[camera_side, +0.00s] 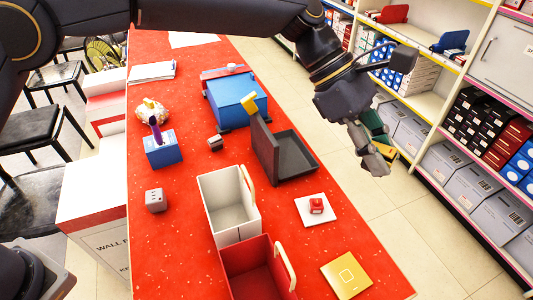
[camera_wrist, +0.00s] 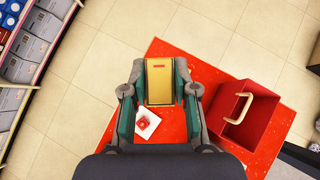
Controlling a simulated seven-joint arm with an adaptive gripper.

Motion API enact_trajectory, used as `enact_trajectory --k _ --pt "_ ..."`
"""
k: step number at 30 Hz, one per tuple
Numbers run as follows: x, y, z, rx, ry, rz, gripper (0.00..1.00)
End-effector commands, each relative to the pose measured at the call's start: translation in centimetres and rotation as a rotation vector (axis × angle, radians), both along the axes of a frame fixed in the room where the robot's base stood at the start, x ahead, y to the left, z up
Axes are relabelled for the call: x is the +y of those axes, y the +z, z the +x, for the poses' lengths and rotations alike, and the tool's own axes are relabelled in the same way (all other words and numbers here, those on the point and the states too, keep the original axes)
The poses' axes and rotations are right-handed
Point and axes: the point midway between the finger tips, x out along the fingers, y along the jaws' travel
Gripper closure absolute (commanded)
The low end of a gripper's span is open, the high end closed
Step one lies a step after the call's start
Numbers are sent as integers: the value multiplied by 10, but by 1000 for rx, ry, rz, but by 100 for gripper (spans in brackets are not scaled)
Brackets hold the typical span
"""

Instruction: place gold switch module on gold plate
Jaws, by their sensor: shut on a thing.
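My gripper (camera_side: 378,158) is raised in the air at the right side of the table in the side view. It is shut on the gold switch module (camera_side: 388,152), of which only a small part shows there. In the wrist view the module (camera_wrist: 160,88) is a gold block with a small red mark near its top, between the two fingers of my gripper (camera_wrist: 160,92). The gold plate (camera_side: 347,275) lies flat at the table's near right corner, with a faint square outline at its middle and nothing on it.
A white plate with a red switch (camera_side: 316,206) lies behind the gold plate. The red bin (camera_side: 255,268) with a handle stands to its left, beside a white bin (camera_side: 228,203). A dark open box (camera_side: 288,160) stands farther back. Shelves (camera_side: 455,130) line the right.

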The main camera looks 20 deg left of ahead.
Motion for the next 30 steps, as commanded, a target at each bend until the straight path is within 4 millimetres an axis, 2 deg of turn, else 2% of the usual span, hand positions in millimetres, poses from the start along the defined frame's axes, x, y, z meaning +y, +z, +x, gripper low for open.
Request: enact_trajectory --k 3,9,16,24,30 --pt "-17 0 -24 0 -57 0 100" --pt "-36 -4 -55 3 -126 2 100" --pt "-34 -59 -53 6 -121 3 100" --pt "-34 -142 -53 6 -119 4 100" --pt "-34 -181 -52 3 -119 0 100"
